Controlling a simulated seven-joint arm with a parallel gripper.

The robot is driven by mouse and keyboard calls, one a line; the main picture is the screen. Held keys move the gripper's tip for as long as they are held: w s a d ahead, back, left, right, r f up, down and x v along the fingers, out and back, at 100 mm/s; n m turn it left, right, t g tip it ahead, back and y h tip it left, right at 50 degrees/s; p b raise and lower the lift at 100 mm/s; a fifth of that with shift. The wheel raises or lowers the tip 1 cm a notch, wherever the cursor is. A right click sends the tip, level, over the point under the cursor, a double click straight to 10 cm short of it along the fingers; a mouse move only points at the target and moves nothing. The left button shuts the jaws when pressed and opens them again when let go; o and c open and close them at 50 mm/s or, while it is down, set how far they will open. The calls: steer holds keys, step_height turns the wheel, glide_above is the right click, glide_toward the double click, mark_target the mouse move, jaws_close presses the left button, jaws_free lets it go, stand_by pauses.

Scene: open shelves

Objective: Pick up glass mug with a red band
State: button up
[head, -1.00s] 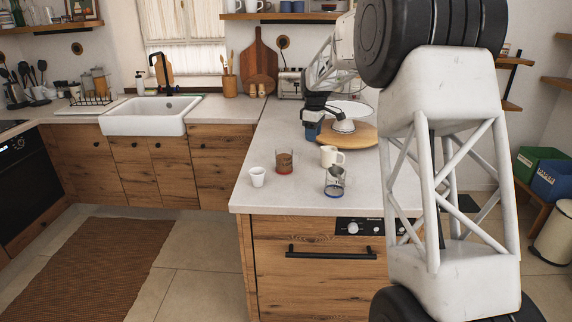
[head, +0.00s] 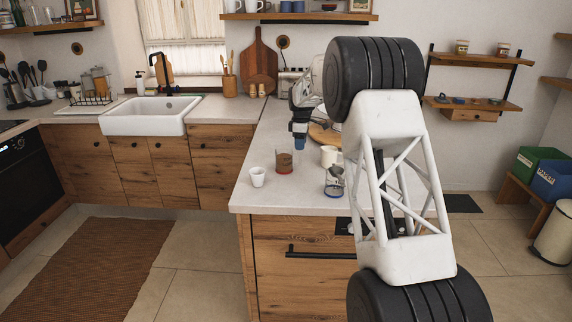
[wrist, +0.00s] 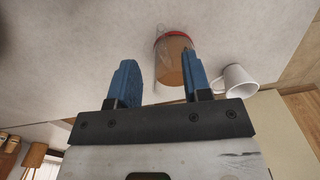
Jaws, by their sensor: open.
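The glass mug with a red band (head: 284,161) stands upright on the pale counter. It looks brownish, with the red band around its base. In the wrist view the mug (wrist: 171,68) lies beyond my fingertips, between them but closer to the right finger, which covers part of its edge. My gripper (head: 299,136) points down above the counter, just behind and right of the mug in the head view. Its blue fingers (wrist: 159,65) are apart, with nothing held.
A glass with a blue band (head: 334,181) and a small white cup (head: 257,177) stand nearer the front edge. A round wooden board (head: 320,134) lies behind.

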mark_target(300, 162)
steer(key=shift+f, duration=1.3)
steer(key=shift+s+f, duration=0.15)
steer(key=shift+f, duration=2.45)
jaws_close()
